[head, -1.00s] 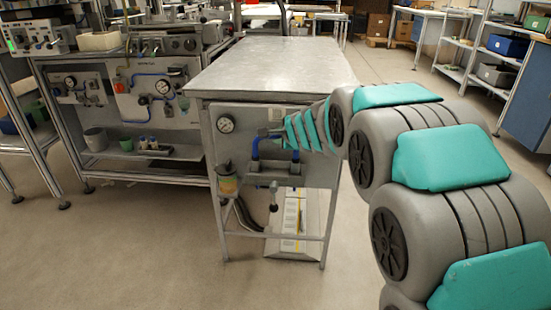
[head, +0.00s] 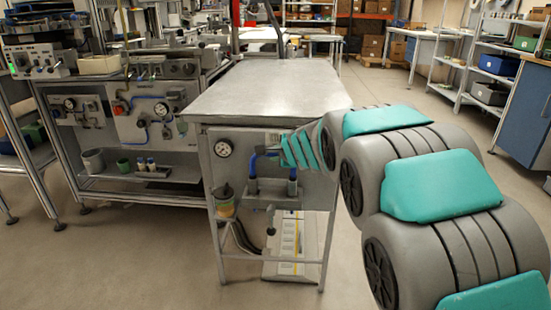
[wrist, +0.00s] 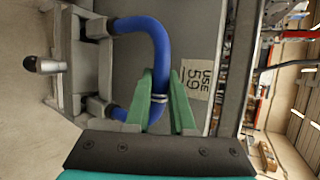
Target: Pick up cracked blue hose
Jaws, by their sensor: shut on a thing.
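The blue hose (wrist: 160,45) is a bent tube joining two grey fittings on a grey block in the wrist view. It also shows on the panel below the bench top in the head view (head: 253,167). My gripper (wrist: 160,92) has its two green fingers on either side of the hose, near a thin ring or band on it, and is shut on it. Both hose ends still meet the fittings. In the head view my gripper partly hides the top of the hose. I cannot make out a crack.
A metal-topped bench (head: 265,88) stands above the panel, with a pressure gauge (head: 223,147) left of the hose. A valve handle (wrist: 45,65) sticks out near the fittings. A paper label (wrist: 197,80) is behind the fingers. Floor at the left front is clear.

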